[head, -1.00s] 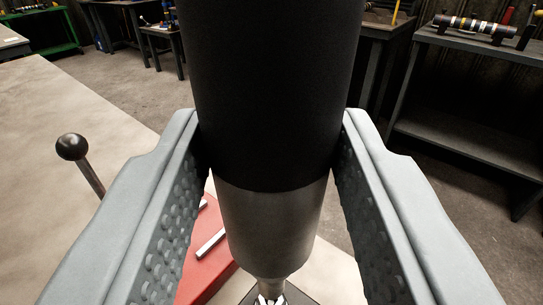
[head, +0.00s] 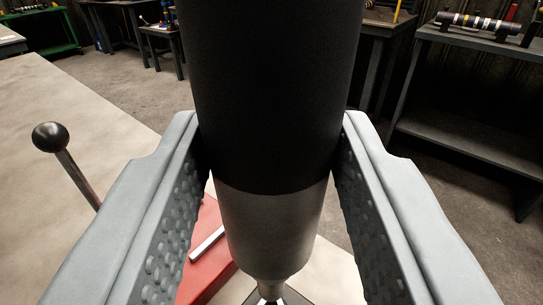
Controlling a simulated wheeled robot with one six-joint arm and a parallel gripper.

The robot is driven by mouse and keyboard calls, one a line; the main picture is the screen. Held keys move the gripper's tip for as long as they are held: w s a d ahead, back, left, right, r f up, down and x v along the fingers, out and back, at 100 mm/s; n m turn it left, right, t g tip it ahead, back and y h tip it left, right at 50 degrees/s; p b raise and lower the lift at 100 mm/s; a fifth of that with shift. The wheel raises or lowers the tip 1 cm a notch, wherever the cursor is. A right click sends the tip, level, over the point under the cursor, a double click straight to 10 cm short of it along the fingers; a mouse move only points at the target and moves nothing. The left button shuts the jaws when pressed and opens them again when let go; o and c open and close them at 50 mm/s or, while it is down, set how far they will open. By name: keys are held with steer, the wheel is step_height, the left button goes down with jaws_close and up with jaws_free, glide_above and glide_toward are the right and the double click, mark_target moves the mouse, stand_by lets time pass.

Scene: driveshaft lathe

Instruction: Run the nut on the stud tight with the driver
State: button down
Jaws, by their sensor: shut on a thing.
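The driver (head: 270,100) is a thick cylinder with a black upper body and a grey metal lower collar (head: 272,230). It fills the middle of the head view and stands roughly upright. My gripper (head: 270,165) is shut on it, with one grey, dimpled finger on each side. A narrow metal shank (head: 270,291) comes out below the collar and runs to the bottom edge of the view. The nut and the stud cannot be made out; the driver and the picture edge hide that area.
A pale tabletop (head: 70,110) lies below and to the left. On it are a red block (head: 212,262) with a light metal bar (head: 207,243) and a lever with a black ball knob (head: 50,137). A dark shelf bench (head: 475,100) stands at the right, with open floor between.

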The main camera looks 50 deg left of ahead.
mark_target(270, 265)
steer(key=shift+f, duration=2.3)
stand_by(2.4)
steer(key=shift+r, duration=0.1)
steer(key=shift+r, duration=2.45)
steer(key=shift+d, duration=0.1)
